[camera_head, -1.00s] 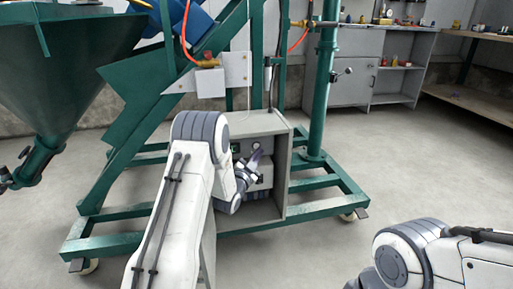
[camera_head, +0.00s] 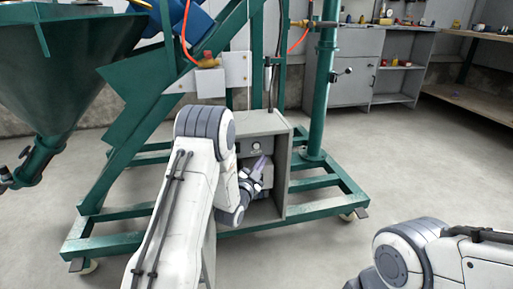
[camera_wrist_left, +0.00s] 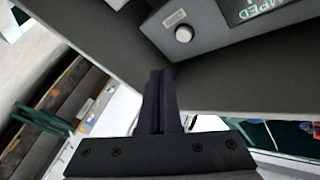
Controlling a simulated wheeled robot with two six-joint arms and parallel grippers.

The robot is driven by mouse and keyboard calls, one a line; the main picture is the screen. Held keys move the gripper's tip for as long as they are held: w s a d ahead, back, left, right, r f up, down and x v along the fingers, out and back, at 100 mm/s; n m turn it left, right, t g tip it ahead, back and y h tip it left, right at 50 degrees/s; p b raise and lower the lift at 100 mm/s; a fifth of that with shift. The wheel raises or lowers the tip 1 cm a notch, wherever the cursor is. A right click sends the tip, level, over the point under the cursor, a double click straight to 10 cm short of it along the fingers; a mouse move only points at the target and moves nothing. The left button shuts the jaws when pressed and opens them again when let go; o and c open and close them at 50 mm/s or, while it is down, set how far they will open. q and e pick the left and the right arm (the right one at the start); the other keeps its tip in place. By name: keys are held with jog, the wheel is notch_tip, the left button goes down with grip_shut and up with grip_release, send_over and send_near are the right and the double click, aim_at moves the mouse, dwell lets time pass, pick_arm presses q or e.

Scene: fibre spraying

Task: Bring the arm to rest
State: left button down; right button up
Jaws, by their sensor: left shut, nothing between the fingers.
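My left arm comes in from the lower left of the head view and bends at the elbow. My left gripper (camera_head: 260,163) is shut and empty, in front of the open front of the grey control box (camera_head: 281,147). In the left wrist view its closed dark fingers (camera_wrist_left: 158,82) point toward the box's inner corner. A panel with a round knob (camera_wrist_left: 184,33) and a small label is just beyond them. I cannot tell whether the fingers touch the box. My right arm shows only partly at the lower right of the head view, and its gripper is out of view.
The green wheeled frame (camera_head: 250,229) surrounds the box, with a green hopper (camera_head: 65,75) at the left. Orange hoses and a brass valve (camera_head: 208,61) are above my arm. Grey shelves (camera_head: 400,86) stand at the back right. The floor at right is clear.

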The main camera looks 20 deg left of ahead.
pick_arm(q)
jog(key=shift+d, duration=0.1)
dwell(0.3)
jog(key=s+d+r+g+h+p, duration=0.15)
jog(key=d+r+g+p, duration=0.3)
jog(key=d, duration=0.55)
jog(key=s+d+r+g+p, duration=0.25)
jog(key=s+d+g, duration=0.25)
jog(key=s+d, duration=0.5)
jog(key=s+r+g+y+p, duration=0.1)
jog(key=s+r+g+p, duration=0.3)
jog(key=s, duration=1.2)
jog(key=s+r+g+y+p, duration=0.15)
jog(key=s+r+g, duration=0.35)
jog(key=s, duration=1.2)
notch_tip(320, 180, up, 36)
jog(key=h+p, duration=0.1)
jog(key=p, duration=3.6)
jog(key=shift+w+a+n+g+p, duration=0.25)
jog(key=shift+w+n+g+p, duration=0.05)
jog(key=shift+w+n+g, duration=0.1)
jog(key=shift+f, duration=0.1)
